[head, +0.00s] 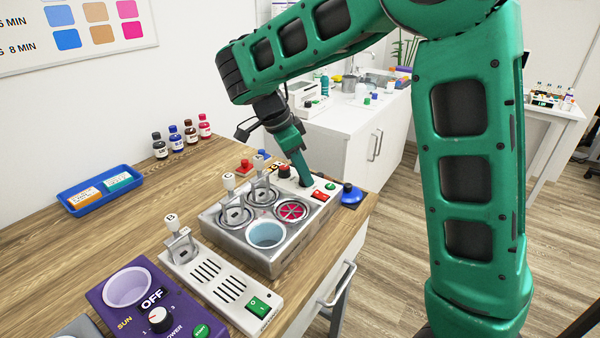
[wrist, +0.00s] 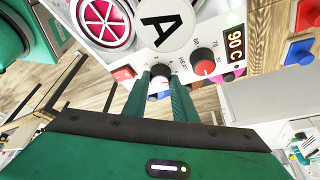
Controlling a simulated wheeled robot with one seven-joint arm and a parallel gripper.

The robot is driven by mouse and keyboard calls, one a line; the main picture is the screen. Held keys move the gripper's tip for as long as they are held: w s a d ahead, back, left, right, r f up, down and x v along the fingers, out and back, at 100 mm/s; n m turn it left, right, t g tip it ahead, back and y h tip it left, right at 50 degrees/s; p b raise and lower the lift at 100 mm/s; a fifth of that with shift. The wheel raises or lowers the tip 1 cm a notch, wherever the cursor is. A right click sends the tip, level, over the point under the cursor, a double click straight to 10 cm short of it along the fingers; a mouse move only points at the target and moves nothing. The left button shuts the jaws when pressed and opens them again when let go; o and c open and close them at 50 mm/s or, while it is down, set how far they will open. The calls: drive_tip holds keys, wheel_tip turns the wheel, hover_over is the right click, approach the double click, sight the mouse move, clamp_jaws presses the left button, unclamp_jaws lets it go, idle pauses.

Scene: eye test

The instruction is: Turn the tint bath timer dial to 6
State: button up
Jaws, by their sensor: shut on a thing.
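The tint bath (head: 290,248) is a grey unit with round wells and a white control panel on the wooden bench. My gripper (head: 304,182) reaches down onto the panel. In the wrist view my gripper (wrist: 160,82) has its two green fingers closed around the sides of a small dark dial (wrist: 160,70), taken to be the timer dial. The dial's pointer and most of its numbers are hidden or too small to read. Beside it is a red-faced heat knob (wrist: 203,68), also in the head view (head: 284,171), and a display reading 90 C (wrist: 235,42).
A red switch (head: 319,196) and a green button (head: 330,186) are close to my fingers. A handle marked A (wrist: 165,28) stands near the dial. A blue push button (head: 351,194) stands at the bench edge. A purple unit (head: 125,300) and a blue tray (head: 100,192) are farther left.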

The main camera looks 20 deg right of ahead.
idle(0.3)
drive_tip(key=o, duration=1)
drive_tip(key=v, duration=1)
drive_tip(key=shift+a+r, duration=0.15)
drive_tip(key=shift+r, duration=0.2)
